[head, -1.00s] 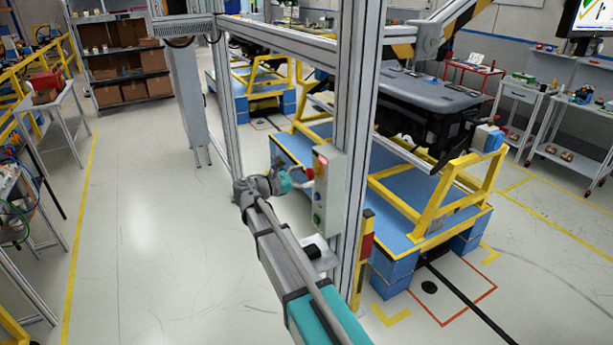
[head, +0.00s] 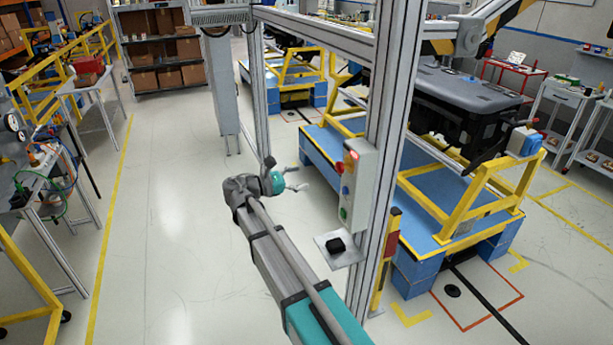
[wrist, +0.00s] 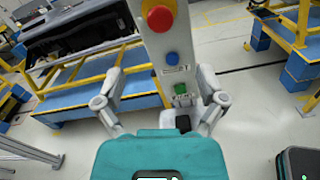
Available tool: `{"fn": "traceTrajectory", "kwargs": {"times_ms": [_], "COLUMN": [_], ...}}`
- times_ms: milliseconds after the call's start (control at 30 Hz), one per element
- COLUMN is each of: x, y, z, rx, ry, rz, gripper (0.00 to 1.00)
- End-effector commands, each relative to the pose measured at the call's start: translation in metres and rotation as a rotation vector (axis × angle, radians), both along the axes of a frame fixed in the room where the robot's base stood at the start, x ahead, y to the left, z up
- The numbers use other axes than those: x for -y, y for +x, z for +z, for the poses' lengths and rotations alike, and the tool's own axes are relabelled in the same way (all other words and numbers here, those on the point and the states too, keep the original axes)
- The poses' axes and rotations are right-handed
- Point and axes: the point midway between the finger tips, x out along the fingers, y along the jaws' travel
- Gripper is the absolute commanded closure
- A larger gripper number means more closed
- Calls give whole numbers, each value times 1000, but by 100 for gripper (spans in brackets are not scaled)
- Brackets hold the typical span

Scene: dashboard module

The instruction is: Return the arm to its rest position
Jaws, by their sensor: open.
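My gripper (head: 296,180) is open and empty at the end of my extended arm, in the middle of the head view. It is left of the grey control box (head: 356,186) on the frame post and apart from it. In the wrist view my gripper (wrist: 160,112) has its two fingers spread. Between them show the control box's red button (wrist: 160,18), blue button (wrist: 172,58) and green button (wrist: 180,88), farther off. Nothing is held.
A metal frame post (head: 392,130) stands close to the right of my arm, with a small shelf (head: 338,248) holding a black object. A yellow and blue stand (head: 450,220) carries the dashboard module (head: 455,100) behind it. Open floor (head: 180,220) lies to the left.

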Motion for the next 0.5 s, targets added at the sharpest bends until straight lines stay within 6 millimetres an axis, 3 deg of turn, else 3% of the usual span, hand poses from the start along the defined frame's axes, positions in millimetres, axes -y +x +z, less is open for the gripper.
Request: {"fn": "traceTrajectory", "kwargs": {"times_ms": [500], "x": [6], "y": [-3], "z": [-4], "rx": [7], "ry": [25], "rz": [-5], "gripper": [10]}}
